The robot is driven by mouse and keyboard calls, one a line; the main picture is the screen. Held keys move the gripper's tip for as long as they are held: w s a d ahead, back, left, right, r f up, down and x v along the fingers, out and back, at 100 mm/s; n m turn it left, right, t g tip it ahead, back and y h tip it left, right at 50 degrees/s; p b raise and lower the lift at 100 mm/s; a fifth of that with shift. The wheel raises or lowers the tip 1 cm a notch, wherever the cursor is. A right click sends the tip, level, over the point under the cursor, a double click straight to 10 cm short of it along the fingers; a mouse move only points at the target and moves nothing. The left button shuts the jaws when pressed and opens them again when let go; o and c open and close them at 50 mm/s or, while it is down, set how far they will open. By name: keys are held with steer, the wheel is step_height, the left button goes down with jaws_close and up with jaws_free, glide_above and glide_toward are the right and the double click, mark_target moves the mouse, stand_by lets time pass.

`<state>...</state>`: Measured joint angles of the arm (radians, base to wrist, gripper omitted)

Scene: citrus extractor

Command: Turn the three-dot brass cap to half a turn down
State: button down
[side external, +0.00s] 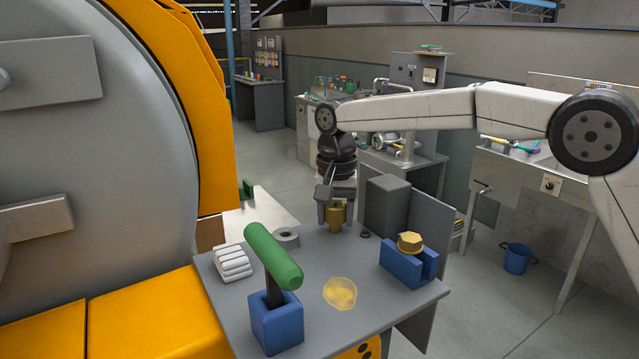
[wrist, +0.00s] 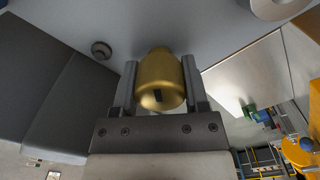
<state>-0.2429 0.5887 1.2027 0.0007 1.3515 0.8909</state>
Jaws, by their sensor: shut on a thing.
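A rounded brass cap (wrist: 161,80) with a narrower neck sits between the two fingers of my gripper (wrist: 160,85) in the wrist view. A dark mark shows on its near face; I cannot make out three dots. In the side external view my gripper (side external: 336,212) points down at the back edge of the grey table, shut on this brass cap (side external: 337,214). The cap is upright there; I cannot tell whether it touches the table. Another brass piece, a hex-topped cap (side external: 410,241), rests in a blue holder (side external: 408,266) at the table's right.
A green-headed mallet (side external: 273,255) stands in a blue block (side external: 276,322) at the front. White folded cloths (side external: 233,262), a grey ring (side external: 286,238), a yellow puddle-like patch (side external: 340,293) and a small dark disc (side external: 365,234) lie on the table (side external: 318,262). A dark grey box (side external: 388,205) stands right of my gripper.

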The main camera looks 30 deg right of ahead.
mark_target(336, 203)
steer(key=m, duration=0.5)
steer(key=shift+r+m, duration=0.2)
steer(key=shift+m, duration=0.1)
steer(key=m, duration=0.4)
steer(key=shift+m, duration=0.4)
steer(key=shift+c, duration=0.5)
jaws_free()
steer(key=shift+f, duration=0.1)
steer(key=shift+r, duration=3.95)
